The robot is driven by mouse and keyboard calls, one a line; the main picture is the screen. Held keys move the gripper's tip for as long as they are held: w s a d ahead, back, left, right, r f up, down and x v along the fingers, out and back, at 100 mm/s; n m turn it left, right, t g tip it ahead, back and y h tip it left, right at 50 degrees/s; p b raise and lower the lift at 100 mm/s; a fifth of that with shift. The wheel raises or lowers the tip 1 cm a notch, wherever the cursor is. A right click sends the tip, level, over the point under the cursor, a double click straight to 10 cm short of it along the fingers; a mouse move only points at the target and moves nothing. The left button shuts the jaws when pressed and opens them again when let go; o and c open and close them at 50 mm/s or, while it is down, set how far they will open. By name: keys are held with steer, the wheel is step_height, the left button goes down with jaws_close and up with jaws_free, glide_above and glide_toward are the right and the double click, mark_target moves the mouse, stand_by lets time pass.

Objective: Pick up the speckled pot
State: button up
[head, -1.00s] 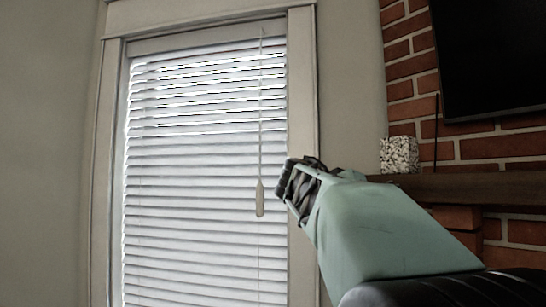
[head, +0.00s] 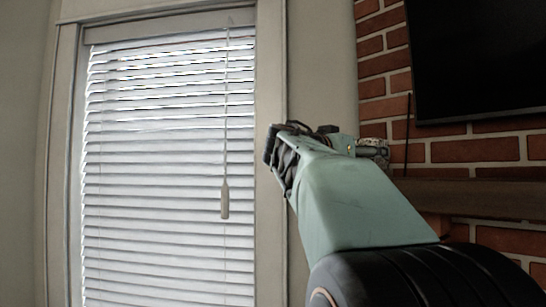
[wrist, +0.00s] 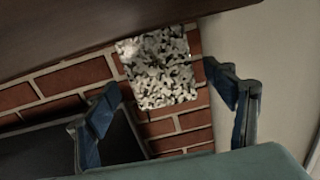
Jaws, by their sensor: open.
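The speckled pot is a black-and-white mottled, squarish block in the wrist view (wrist: 158,68), in front of the brick wall. It sits against the dark mantel, which shows at the top of that view. My gripper (wrist: 162,78) is open, with one dark finger on the left and one on the right. The pot shows between and beyond the fingertips, and I see no contact. In the head view, only a small speckled part of the pot (head: 372,141) shows behind my arm's end; the rest is hidden.
The wooden mantel (head: 470,198) runs right along the brick wall (head: 475,150). A dark TV (head: 475,60) hangs above it, and a thin dark rod (head: 407,130) stands near the pot. A window with white blinds (head: 150,170) and a pull cord is at left.

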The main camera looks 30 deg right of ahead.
steer(key=p+x, duration=0.2)
steer(key=x, duration=0.2)
steer(key=shift+w+d+r, duration=0.1)
steer(key=shift+r, duration=0.05)
steer(key=shift+w+d+p, duration=0.15)
steer(key=shift+d+p, duration=0.2)
steer(key=shift+d, duration=0.1)
steer(key=c, duration=1.5)
steer(key=shift+c, duration=0.2)
step_height(320, 180, up, 18)
steer(key=p, duration=0.5)
steer(key=shift+p, duration=0.35)
steer(key=shift+a, duration=0.15)
